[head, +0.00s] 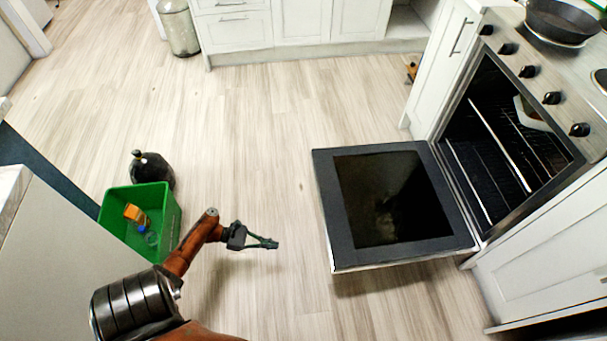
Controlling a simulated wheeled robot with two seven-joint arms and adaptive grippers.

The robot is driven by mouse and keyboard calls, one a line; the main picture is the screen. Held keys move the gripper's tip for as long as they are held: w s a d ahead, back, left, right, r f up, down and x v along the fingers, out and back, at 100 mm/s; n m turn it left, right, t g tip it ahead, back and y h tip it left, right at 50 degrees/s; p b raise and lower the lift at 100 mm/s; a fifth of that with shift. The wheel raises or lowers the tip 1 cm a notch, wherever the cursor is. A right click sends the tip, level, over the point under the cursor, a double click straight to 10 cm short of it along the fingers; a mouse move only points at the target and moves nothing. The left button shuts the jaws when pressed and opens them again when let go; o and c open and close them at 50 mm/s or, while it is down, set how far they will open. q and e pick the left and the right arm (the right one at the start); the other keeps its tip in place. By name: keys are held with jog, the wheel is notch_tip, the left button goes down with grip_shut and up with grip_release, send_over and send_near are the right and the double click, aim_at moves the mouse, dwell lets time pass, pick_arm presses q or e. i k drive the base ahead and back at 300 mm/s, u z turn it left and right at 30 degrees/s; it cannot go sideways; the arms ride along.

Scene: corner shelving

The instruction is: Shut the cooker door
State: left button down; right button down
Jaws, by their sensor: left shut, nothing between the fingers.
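The cooker (555,108) stands at the right with its front facing left. Its door (330,210) is hinged at the bottom and hangs fully open, lying about level over the floor. The oven cavity (500,140) is exposed, with wire racks and a pale item inside on the upper right. My left gripper (276,243) is shut and empty, to the left of the door's free edge and apart from it. My right gripper is not in view.
A green crate (112,226) with an orange item and a bottle stands left of my arm, with a black bag (152,170) behind it. White cabinets (300,20) and a bin (180,28) line the back. A pan (560,20) sits on the hob. The floor between is clear.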

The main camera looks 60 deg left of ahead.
aim_at(381, 205)
jog(key=u, duration=0.65)
jog(key=i, duration=1.15)
jog(key=z, duration=0.2)
